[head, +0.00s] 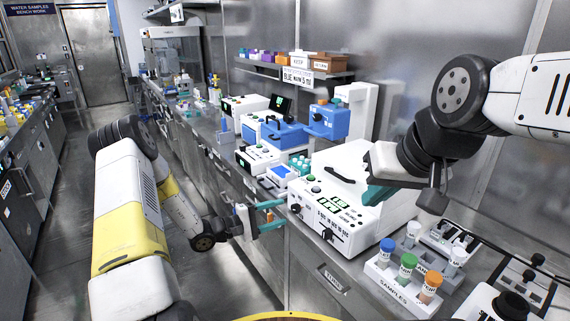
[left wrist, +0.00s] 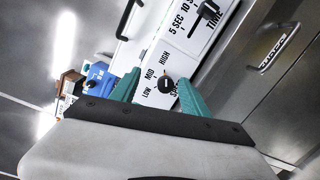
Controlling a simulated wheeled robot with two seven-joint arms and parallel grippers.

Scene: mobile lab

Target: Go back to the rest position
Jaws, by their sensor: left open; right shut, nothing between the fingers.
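My left gripper (head: 280,214) is open at the front of a white machine (head: 345,160). Its teal fingers also show in the left wrist view (left wrist: 160,92), one on either side of a black knob (left wrist: 167,84) marked LOW, MID and HIGH. The fingers appear around the knob without clear contact. A black TIME slider (left wrist: 207,12) shows above the knob. My right gripper (head: 372,194) is shut and empty, over the right part of the machine; its fingertips are partly hidden.
A sample rack (head: 400,286) with several capped tubes stands at the front right of the bench. Blue and white instruments (head: 285,135) stand beyond the machine. A shelf (head: 300,70) hangs on the wall behind. The aisle floor (head: 235,275) is clear.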

